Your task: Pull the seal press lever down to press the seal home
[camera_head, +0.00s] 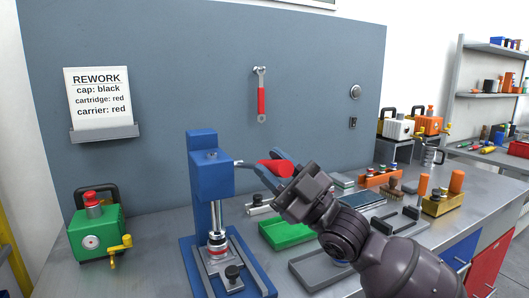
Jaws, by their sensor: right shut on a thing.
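The blue seal press (211,165) stands upright on its base plate on the bench, left of centre. Its lever sticks out to the right from the press head and ends in a red handle (273,169). My right gripper (272,172) is shut on the red lever handle, which is partly hidden by the fingers. The lever lies about level. A ram comes down from the press head to a small part with a red ring (217,243) on the press base. The left gripper is not in view.
A green unit with a red cap (96,232) stands left of the press. A green tray (286,233) and a grey tray (310,275) lie under and beside my right arm. Orange and yellow holders (443,204) stand to the right. A wrench (261,97) hangs on the back panel.

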